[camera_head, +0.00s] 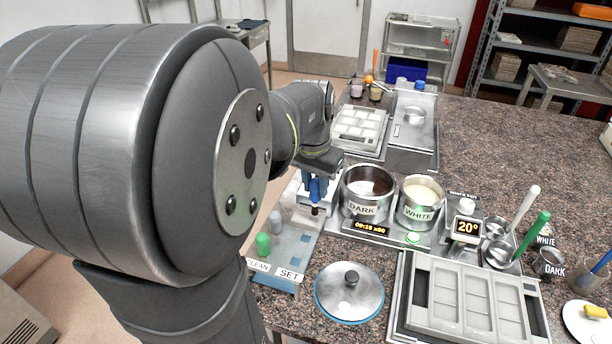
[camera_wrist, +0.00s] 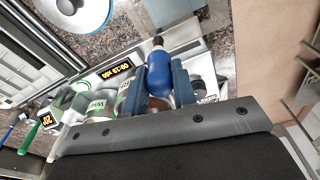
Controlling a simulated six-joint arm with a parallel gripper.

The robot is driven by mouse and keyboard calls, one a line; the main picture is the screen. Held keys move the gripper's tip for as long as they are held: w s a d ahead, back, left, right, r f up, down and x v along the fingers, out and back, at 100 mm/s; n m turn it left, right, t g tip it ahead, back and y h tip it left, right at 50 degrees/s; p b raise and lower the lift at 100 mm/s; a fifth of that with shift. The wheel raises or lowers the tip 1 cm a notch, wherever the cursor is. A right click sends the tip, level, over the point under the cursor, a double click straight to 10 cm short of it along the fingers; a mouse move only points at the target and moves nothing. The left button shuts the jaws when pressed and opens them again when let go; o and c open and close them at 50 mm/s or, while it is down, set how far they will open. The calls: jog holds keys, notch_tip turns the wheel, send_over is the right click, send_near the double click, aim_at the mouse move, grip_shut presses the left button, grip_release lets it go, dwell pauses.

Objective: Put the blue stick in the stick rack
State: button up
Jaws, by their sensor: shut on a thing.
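My gripper (camera_head: 314,192) is shut on the blue stick (camera_head: 318,186), in front of the left side of the DARK pot. In the wrist view the blue stick (camera_wrist: 158,68) sits between the two fingers of my gripper (camera_wrist: 159,84), with a dark narrow tip standing out past them. A pale blue tray labelled CLEAN and SET (camera_head: 297,254), which looks like the stick rack, lies below and left of my gripper.
The DARK pot (camera_head: 350,195) and the WHITE pot (camera_head: 408,208) stand close to the right of my gripper. A lid with a knob (camera_head: 349,294) lies in front. A grey mould (camera_head: 470,302) is at front right. The counter (camera_head: 490,140) is clear at back right.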

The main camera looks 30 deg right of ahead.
aim_at(315, 204)
dwell(0.4)
jog(key=shift+f, duration=3)
jog(key=o, duration=1.5)
jog(key=shift+c, duration=0.2)
jog(key=shift+r, duration=3.5)
